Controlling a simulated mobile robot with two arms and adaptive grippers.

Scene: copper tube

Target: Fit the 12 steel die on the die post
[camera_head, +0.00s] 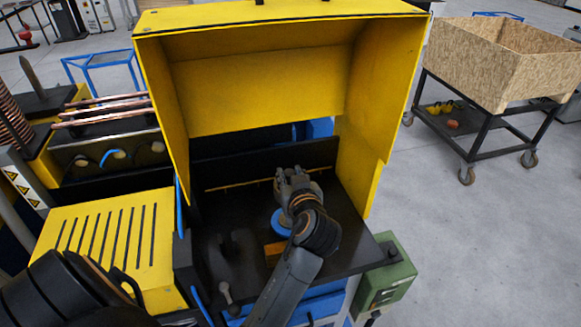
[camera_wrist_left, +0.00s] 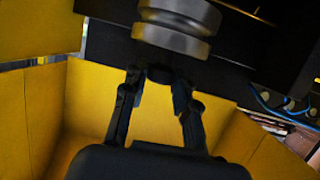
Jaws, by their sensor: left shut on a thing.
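My left gripper (camera_head: 292,180) is over the black work surface inside the yellow hood in the head view. In the left wrist view its two fingers (camera_wrist_left: 159,88) are closed at the dark narrow part of a round, grooved steel piece (camera_wrist_left: 174,42), which looks like the steel die. The die's number cannot be read. In the head view the gripper hides most of what it holds. A blue round part (camera_head: 281,222) shows beside the wrist, on the black surface. I cannot make out the die post for certain. My right gripper is not in view.
The yellow hood (camera_head: 262,92) encloses the work surface (camera_head: 352,225) at the back and sides. A ball-ended lever (camera_head: 226,292) stands at the front left. A yellow slotted cover (camera_head: 105,235) and copper tubes (camera_head: 105,110) are left. A green box (camera_head: 388,275) is at the front right.

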